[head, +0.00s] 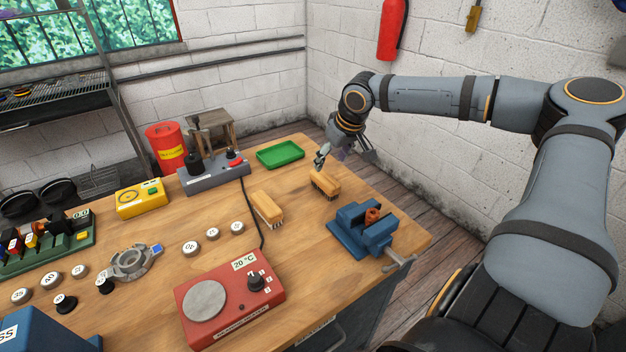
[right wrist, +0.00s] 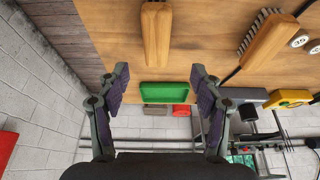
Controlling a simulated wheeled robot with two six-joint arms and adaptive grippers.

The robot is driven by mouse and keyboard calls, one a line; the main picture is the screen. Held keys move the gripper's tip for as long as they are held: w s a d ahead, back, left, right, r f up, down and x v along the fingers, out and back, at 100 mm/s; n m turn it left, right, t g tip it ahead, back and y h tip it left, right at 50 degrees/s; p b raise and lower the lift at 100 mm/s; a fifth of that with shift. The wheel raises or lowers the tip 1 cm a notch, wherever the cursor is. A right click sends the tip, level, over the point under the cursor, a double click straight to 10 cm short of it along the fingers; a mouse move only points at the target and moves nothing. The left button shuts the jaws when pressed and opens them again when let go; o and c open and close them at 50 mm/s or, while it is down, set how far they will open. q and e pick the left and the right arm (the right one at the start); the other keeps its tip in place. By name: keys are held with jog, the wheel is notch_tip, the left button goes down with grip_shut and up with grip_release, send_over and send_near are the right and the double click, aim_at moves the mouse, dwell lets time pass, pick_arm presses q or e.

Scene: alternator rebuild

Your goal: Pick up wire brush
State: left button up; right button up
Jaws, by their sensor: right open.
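Two wooden-backed brushes lie on the workbench (head: 225,250); I cannot tell for sure which is the wire brush. One brush (head: 325,184) is near the bench's right edge, behind the blue vise. The other brush (head: 268,209) lies to its left, by the black cable. My right gripper (head: 344,157) is open and empty, above and just behind the right-hand brush. The other brush (right wrist: 265,40) shows dark bristles. My left gripper is not in view.
The blue vise (head: 362,230) with a copper-coloured part stands in front of the right-hand brush. A green tray (head: 280,154) lies behind. A red hot plate (head: 230,297), round numbered pieces and a grey housing (head: 132,262) occupy the left. A block wall is beyond.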

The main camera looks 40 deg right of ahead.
aim_at(324, 177)
jog(key=f, duration=0.3)
jog(key=shift+w+d+f, duration=0.1)
jog(key=shift+w+d, duration=0.05)
jog(key=shift+d, duration=0.05)
jog(key=shift+w+f, duration=0.7)
jog(key=shift+f, duration=0.15)
jog(key=shift+d+f, duration=0.1)
jog(key=shift+f, duration=0.25)
jog(key=x, duration=0.4)
jog(key=shift+w+d, duration=0.1)
jog(key=shift+w, duration=0.25)
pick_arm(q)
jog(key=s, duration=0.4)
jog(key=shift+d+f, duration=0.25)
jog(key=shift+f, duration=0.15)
pick_arm(e)
jog(key=shift+s, duration=0.1)
pick_arm(q)
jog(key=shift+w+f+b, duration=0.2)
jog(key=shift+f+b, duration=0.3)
jog(key=shift+b, duration=0.2)
pick_arm(e)
jog(key=shift+f, duration=0.25)
